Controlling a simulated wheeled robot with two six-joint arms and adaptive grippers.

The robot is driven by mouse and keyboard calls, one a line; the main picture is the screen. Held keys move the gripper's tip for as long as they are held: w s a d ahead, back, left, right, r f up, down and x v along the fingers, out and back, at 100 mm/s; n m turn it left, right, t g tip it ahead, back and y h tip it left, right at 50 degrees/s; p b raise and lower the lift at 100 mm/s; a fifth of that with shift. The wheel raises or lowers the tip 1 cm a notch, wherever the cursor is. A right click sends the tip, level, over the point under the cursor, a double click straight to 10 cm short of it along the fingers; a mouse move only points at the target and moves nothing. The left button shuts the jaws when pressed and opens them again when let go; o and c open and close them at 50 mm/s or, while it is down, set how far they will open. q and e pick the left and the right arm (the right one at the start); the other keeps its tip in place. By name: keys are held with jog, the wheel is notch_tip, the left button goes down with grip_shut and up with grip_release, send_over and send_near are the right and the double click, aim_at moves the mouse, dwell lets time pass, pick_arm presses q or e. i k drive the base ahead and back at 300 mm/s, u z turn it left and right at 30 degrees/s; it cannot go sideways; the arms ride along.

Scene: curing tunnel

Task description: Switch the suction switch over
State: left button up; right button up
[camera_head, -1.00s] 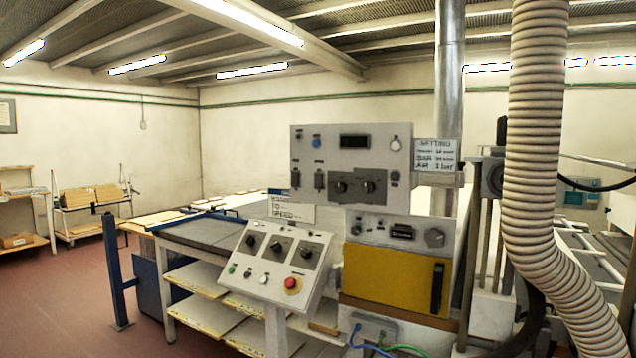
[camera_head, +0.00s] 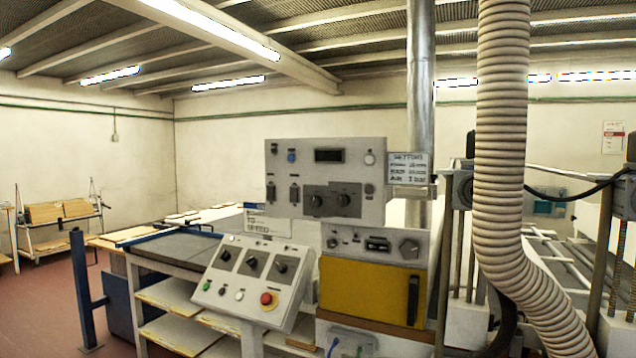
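A grey upper control box (camera_head: 278,226) has a dark display (camera_head: 328,155), a blue button (camera_head: 291,157), two dark rotary knobs on darker plates and small toggle-like switches (camera_head: 294,192). Below it to the left, a sloped grey panel (camera_head: 212,272) carries three dark rotary switches (camera_head: 252,264), several small coloured buttons and a red emergency button on yellow (camera_head: 267,299). A lower grey unit (camera_head: 375,231) has a knob (camera_head: 409,248). The labels are too small to read, so I cannot tell which one is the suction switch. Neither gripper is in view.
A ribbed beige hose (camera_head: 501,150) hangs at right, before a metal frame with rails. A yellow cabinet (camera_head: 363,292) with a black handle sits under the lower unit. A shelved table (camera_head: 165,252) and blue post (camera_head: 82,290) stand left. Red floor is open at far left.

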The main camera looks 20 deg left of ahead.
aim_at(294, 191)
jog(key=k, duration=0.65)
jog(key=u, duration=0.5)
jog(key=i, duration=1.3)
jog(key=z, duration=0.55)
